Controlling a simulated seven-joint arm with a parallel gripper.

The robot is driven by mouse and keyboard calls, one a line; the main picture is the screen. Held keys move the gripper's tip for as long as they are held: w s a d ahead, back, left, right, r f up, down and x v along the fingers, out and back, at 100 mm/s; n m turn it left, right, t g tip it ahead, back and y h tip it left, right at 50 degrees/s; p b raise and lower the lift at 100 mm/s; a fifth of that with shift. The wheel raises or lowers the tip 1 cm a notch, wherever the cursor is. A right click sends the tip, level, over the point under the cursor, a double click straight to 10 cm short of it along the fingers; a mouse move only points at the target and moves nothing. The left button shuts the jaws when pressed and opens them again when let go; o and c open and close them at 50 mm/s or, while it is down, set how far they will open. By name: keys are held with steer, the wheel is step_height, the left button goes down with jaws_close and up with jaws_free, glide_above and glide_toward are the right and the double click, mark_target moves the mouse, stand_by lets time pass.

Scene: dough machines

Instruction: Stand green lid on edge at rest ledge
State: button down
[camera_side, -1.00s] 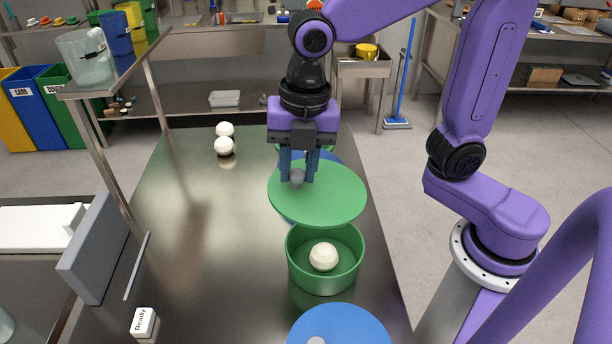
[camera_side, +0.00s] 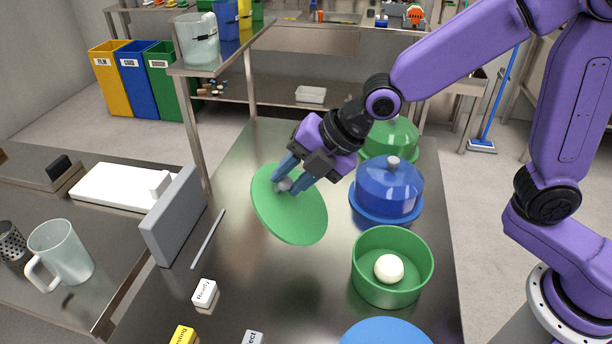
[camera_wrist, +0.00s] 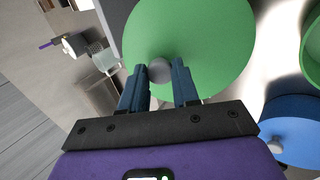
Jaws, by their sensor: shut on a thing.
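The green lid (camera_side: 290,212) is a flat round disc with a grey knob. My gripper (camera_side: 288,182) is shut on the knob and holds the lid tilted steeply in the air above the table. In the wrist view the lid (camera_wrist: 190,35) fills the top middle, with its knob between the fingers of my gripper (camera_wrist: 160,75). A grey upright panel (camera_side: 172,218) stands to the left of the lid, with a thin metal strip (camera_side: 208,238) on the table beside it. These look like the rest ledge. The lid is apart from both.
An open green pot (camera_side: 392,285) with a white dough ball (camera_side: 389,268) stands at right. Behind it are a blue lidded pot (camera_side: 388,190) and a green lidded one (camera_side: 392,137). A blue lid (camera_side: 385,333) is at the front.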

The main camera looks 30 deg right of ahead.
mark_target(264, 170)
steer(key=shift+w+a+r+t+y, duration=0.15)
steer(key=shift+w+a+t+y, duration=0.5)
steer(key=shift+w, duration=0.3)
steer(key=shift+w+a+r+t+y, duration=0.25)
steer(key=shift+w+a+t+y, duration=0.1)
steer(key=shift+w, duration=0.1)
steer(key=shift+w+a+r+t+y, duration=0.2)
steer(key=shift+w+t+y, duration=0.1)
steer(key=shift+w, duration=0.1)
steer(key=shift+w+a+r+t+y, duration=0.15)
steer(key=shift+w+r+t+y, duration=0.65)
steer(key=shift+r+t, duration=0.15)
steer(key=shift+w+f+t+y, duration=0.1)
steer(key=shift+f+t+y, duration=0.1)
steer(key=shift+t+y, duration=0.1)
step_height(264, 170, down, 11)
steer(key=y, duration=0.1)
steer(key=shift+t, duration=0.45)
steer(key=shift+f, duration=0.1)
